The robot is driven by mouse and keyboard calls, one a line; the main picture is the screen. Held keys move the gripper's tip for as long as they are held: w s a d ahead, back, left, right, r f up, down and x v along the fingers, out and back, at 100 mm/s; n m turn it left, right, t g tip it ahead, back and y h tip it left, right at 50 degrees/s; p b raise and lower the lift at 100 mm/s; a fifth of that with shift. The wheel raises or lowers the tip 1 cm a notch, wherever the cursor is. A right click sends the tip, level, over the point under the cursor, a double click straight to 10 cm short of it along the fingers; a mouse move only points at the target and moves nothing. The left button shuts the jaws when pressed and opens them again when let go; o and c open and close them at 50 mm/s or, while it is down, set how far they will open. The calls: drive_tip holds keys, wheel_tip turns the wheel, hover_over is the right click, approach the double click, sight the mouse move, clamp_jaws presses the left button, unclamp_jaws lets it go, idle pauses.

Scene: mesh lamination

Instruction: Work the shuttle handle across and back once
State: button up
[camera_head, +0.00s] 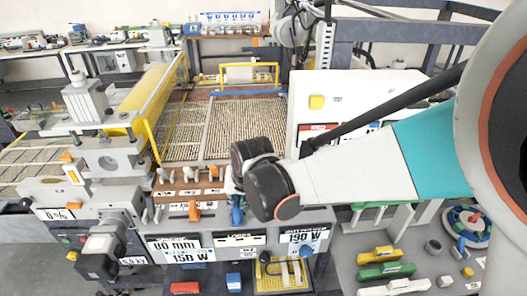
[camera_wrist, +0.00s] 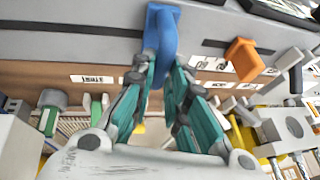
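A blue handle (camera_wrist: 163,40) sticks out from the grey front panel of the machine in the wrist view. My gripper (camera_wrist: 164,72) has its two teal fingers closed in on both sides of this handle, with the fingertips against it. In the head view the blue handle (camera_head: 237,214) shows just below my dark wrist, which hides most of the gripper. An orange handle (camera_wrist: 244,58) sits to the right of it in the wrist view, and I cannot read a label naming either one as the shuttle handle.
Several small levers stand on a brown strip (camera_head: 186,192) behind the handles. The woven mesh bed (camera_head: 245,125) lies beyond, with a yellow beam (camera_head: 152,92) at its left. A grey table (camera_head: 415,262) with coloured parts is at the right.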

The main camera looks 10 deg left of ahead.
drive_tip(key=o, duration=0.4)
drive_tip(key=shift+a, duration=0.25)
drive_tip(key=shift+o, duration=0.2)
drive_tip(key=shift+s+a, duration=0.1)
drive_tip(key=w+d+p, duration=0.1)
drive_tip(key=w+d, duration=0.1)
drive_tip(key=d, duration=0.5)
drive_tip(key=w+d+p, duration=0.1)
drive_tip(key=w+d, duration=0.1)
drive_tip(key=d, duration=0.6)
drive_tip(key=w+d+p, duration=0.1)
drive_tip(key=w+d, duration=0.1)
drive_tip(key=d, duration=0.5)
drive_tip(key=shift+w+d, duration=0.25)
drive_tip(key=shift+d, duration=0.1)
drive_tip(key=d+v, duration=0.1)
drive_tip(key=v, duration=1.3)
drive_tip(key=shift+s+f+b, duration=0.15)
drive_tip(key=shift+f+b, duration=0.05)
drive_tip(key=shift+b, duration=0.2)
drive_tip(key=shift+d, duration=0.1)
